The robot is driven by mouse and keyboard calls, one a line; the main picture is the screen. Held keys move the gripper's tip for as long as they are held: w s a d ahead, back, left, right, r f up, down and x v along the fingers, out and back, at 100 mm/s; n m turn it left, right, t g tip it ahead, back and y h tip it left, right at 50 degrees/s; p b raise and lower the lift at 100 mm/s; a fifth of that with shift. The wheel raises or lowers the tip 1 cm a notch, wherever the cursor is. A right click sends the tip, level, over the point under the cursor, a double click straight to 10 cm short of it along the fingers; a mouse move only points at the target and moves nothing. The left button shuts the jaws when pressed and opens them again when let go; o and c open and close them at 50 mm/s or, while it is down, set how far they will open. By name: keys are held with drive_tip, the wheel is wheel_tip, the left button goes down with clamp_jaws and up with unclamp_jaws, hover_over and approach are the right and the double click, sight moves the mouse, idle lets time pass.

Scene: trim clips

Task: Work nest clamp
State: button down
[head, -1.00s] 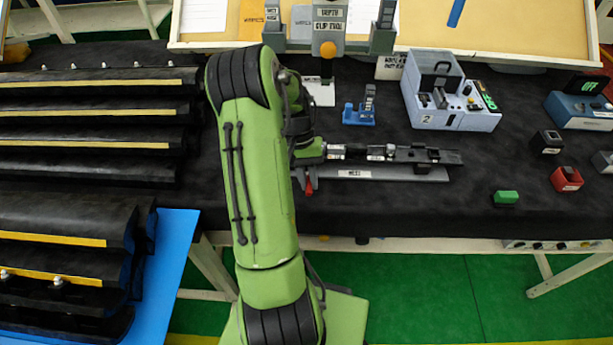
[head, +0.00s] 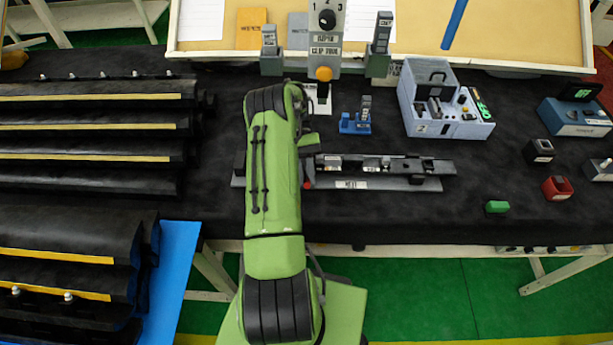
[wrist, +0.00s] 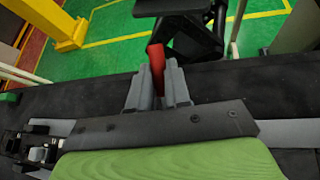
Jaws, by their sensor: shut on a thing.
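The work nest (head: 352,185) is a long grey plate on the black bench. It carries a dark strip (head: 400,166) with small fittings. The red clamp handle (head: 308,184) shows beside my arm near the left part of the nest. In the wrist view, my gripper (wrist: 160,80) has its two grey fingers closed around the red handle (wrist: 156,62), whose tip stands out beyond them. In the head view, my green arm hides the fingers and the clamp's base. I cannot tell whether the clamp presses on the strip.
A blue fixture (head: 355,124) and the clip tool post (head: 326,45) stand behind the nest. A grey-blue machine (head: 440,105) is at back right. Dark trim panels (head: 80,180) fill the left.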

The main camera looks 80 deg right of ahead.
drive_tip(key=shift+d+y, duration=0.1)
drive_tip(key=shift+y, duration=0.2)
drive_tip(key=c, duration=1.1)
unclamp_jaws()
